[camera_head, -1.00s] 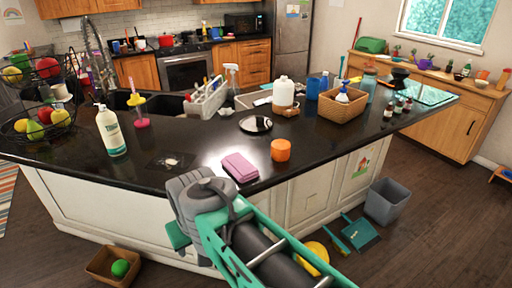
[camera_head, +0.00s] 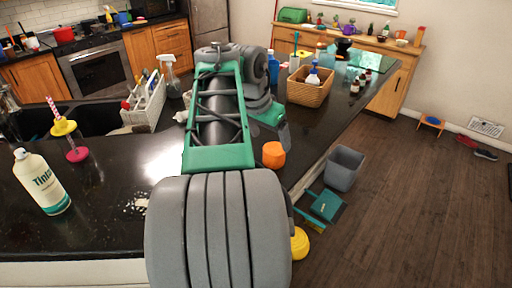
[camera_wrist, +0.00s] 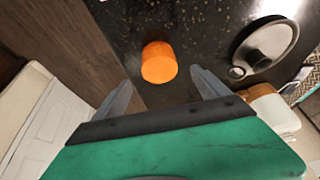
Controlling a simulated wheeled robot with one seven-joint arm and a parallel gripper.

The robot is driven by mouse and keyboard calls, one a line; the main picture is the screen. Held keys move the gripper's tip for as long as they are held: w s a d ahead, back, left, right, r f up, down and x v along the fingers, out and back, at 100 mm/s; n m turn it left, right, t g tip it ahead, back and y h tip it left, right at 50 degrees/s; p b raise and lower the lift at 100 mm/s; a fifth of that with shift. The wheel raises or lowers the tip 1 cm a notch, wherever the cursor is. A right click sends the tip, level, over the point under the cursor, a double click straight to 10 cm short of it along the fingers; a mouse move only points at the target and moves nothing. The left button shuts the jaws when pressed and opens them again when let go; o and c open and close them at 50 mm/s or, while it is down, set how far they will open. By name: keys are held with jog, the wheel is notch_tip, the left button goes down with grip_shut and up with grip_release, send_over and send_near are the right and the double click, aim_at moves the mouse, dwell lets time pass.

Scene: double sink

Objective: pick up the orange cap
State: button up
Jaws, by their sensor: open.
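The orange cap (camera_head: 273,155) stands on the black counter near its front right edge, just right of my arm in the head view. In the wrist view the orange cap (camera_wrist: 159,62) lies ahead of my gripper (camera_wrist: 160,82), roughly centred between the two grey fingers and slightly beyond their tips. The fingers are spread apart with nothing between them. In the head view my gripper (camera_head: 284,132) is partly hidden by my own arm, just above and behind the cap.
A wicker basket (camera_head: 309,88) stands farther back. The counter edge drops to the floor, where a grey bin (camera_head: 345,168) and a teal dustpan (camera_head: 327,205) stand.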

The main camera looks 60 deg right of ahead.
aim_at(273, 150)
jog(key=x, duration=0.7)
jog(key=shift+a+f+p, duration=0.1)
jog(key=shift+f+p, duration=0.25)
jog(key=shift+f, duration=0.1)
jog(key=c, duration=1.4)
